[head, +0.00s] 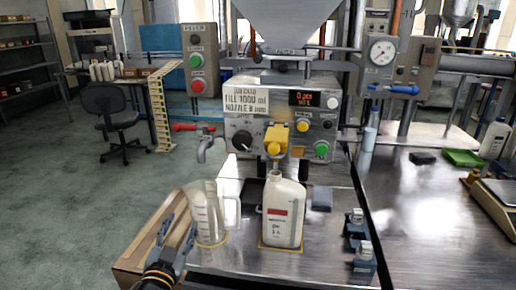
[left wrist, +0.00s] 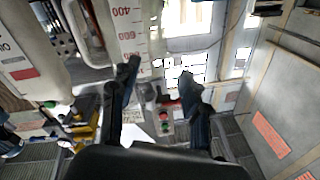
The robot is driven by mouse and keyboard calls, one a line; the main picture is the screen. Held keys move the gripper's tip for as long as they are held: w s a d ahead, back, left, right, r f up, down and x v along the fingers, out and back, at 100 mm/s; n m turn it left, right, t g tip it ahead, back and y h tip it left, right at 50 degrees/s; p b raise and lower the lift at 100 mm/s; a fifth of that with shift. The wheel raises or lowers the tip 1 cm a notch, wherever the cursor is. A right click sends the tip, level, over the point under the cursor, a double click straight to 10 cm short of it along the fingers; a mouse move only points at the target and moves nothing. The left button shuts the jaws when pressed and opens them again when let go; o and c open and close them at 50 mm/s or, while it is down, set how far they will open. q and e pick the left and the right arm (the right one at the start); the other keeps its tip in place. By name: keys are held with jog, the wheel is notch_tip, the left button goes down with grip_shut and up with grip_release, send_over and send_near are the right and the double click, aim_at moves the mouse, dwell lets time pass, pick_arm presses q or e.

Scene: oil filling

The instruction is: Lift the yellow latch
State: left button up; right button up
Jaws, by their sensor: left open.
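The yellow latch (head: 276,139) sits on the front of the steel filling machine (head: 240,115), above a white bottle with a red label (head: 283,210). A yellow part of the machine also shows at the lower left of the left wrist view (left wrist: 88,136). My left gripper (head: 177,232) is at the lower left, left of the clear measuring jug (head: 208,215), well apart from the latch and lower than it. In the left wrist view its fingers (left wrist: 158,84) are spread with nothing held between them. My right gripper is not in view.
A red-handled tap (head: 197,128) sticks out left of the machine. The jug, with red markings (left wrist: 127,32), stands close to my left fingers. A cardboard box (head: 150,235) lies behind my left gripper. Small blue-grey holders (head: 358,228) stand at the right of the steel bench (head: 335,235).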

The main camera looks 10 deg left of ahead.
pick_arm(q)
jog(key=w+d+r+m+t+h, duration=0.2)
jog(key=r+m+h, duration=0.2)
jog(key=r, duration=0.2)
jog(key=w+d+r+m+t+h, duration=0.1)
jog(key=w+r+m+t+h, duration=0.15)
jog(key=r, duration=0.45)
jog(key=m+g+h+p, duration=0.2)
jog(key=m+g+h, duration=1.25)
jog(key=m, duration=0.65)
send_near(275, 146)
jog(key=w+d+r, duration=0.1)
jog(key=w+d, duration=0.5)
jog(key=d, duration=0.1)
jog(key=shift+w+d+r+n+g+y+p, duration=0.15)
jog(key=shift+d+n+g+y+p, duration=0.15)
jog(key=shift+d, duration=0.55)
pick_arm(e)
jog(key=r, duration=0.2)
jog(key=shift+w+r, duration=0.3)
pick_arm(q)
jog(key=shift+c, duration=0.3)
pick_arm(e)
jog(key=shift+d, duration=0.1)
pick_arm(q)
grip_shut()
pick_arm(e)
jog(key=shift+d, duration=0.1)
